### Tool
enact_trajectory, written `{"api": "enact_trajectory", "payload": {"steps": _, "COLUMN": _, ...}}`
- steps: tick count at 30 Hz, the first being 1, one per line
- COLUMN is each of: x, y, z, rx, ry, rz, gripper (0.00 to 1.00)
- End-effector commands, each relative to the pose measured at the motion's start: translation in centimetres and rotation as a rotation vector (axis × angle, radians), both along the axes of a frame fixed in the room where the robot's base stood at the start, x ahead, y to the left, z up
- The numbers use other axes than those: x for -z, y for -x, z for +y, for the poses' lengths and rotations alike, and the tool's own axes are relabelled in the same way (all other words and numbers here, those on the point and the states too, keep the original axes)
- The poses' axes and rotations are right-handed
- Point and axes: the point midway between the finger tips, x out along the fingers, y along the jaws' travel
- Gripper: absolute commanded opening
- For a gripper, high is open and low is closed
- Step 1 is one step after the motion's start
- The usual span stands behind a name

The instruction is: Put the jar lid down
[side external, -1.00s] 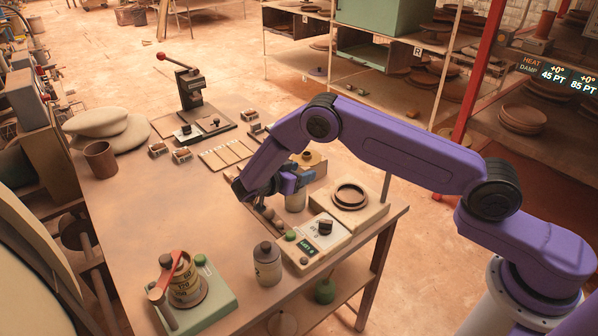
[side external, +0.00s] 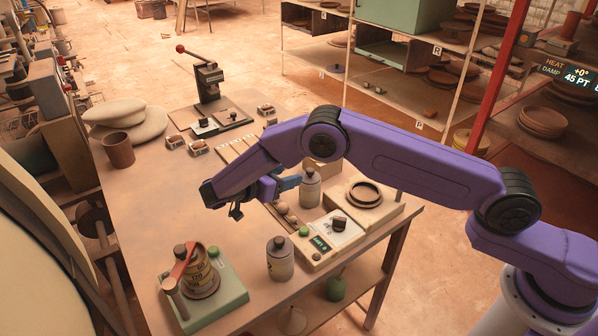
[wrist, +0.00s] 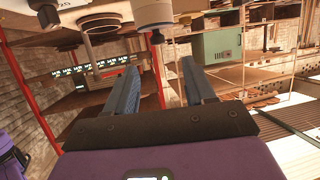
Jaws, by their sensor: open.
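My gripper (side external: 288,183) is open, with its blue fingers pointing right just left of a grey jar (side external: 311,192). A dark-knobbed lid (side external: 309,171) sits on top of this jar. In the wrist view, which is upside down, the open fingers (wrist: 158,67) have nothing between them; the jar (wrist: 152,10) and its dark knob (wrist: 157,38) show beyond them. I cannot tell whether a finger touches the jar.
A scale-like box (side external: 330,236) with a green display and a block with a dark ring (side external: 365,193) stand right of the gripper. A green-based device with a red lever (side external: 205,290) is at the front. The table's left middle (side external: 170,205) is clear.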

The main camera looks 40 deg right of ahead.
Motion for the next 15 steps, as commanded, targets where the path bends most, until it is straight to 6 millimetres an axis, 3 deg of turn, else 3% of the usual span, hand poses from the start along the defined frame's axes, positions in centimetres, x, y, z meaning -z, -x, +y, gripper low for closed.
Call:
{"api": "enact_trajectory", "payload": {"steps": 6, "x": -1.2, "y": 0.7, "z": 3.4, "rx": 0.0, "ry": -0.001, "rz": 0.0, "gripper": 0.54}}
{"api": "enact_trajectory", "payload": {"steps": 15, "x": -1.8, "y": 1.0, "z": 4.9, "rx": 0.001, "ry": 0.0, "rz": 0.0, "gripper": 0.54}}
